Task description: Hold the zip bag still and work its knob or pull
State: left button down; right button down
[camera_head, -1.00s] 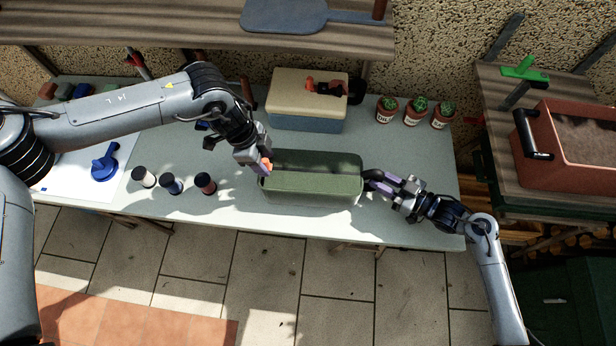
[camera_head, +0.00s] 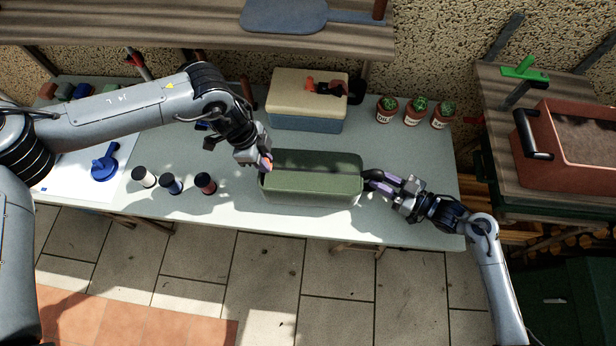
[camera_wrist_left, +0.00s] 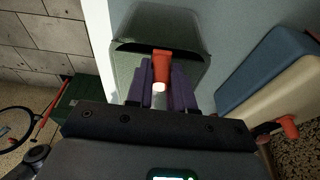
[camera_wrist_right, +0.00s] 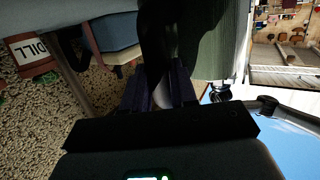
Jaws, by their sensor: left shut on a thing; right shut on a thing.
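The zip bag (camera_head: 312,186) is a green, box-shaped bag with a dark line along its top, lying on the pale table. My left gripper (camera_head: 266,163) is at its left end, shut on a small orange-red pull; the left wrist view shows the pull (camera_wrist_left: 161,68) between the purple fingers, at the dark line's end. My right gripper (camera_head: 384,182) is at the bag's right end, shut on a dark tab (camera_head: 370,175). In the right wrist view the dark tab (camera_wrist_right: 165,40) runs between the fingers and partly hides the green bag (camera_wrist_right: 222,40).
A cream-and-blue box (camera_head: 305,100) stands behind the bag. Three small cactus pots (camera_head: 418,112) stand at the back right. Three small jars (camera_head: 172,184) stand left of the bag. A blue knobbed item (camera_head: 104,163) lies further left. The table's front edge is close below the bag.

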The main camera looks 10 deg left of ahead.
aim_at(338, 173)
pick_arm(q)
jog(key=shift+d, duration=0.1)
pick_arm(e)
jog(key=shift+s+f, duration=0.1)
jog(key=shift+f, duration=0.15)
pick_arm(q)
jog(key=shift+w+d, duration=0.15)
jog(key=shift+d, duration=4.4)
jog(key=shift+w+d, duration=0.15)
jog(key=shift+d, duration=4.35)
jog(key=c, duration=1)
grip_release()
pick_arm(e)
jog(key=shift+r, duration=0.1)
pick_arm(q)
jog(key=shift+o, duration=0.2)
jog(key=d+v, duration=0.1)
jog(key=v, duration=0.5)
jog(key=shift+d+r, duration=0.2)
jog(key=shift+r, duration=0.4)
jog(key=shift+r, duration=0.15)
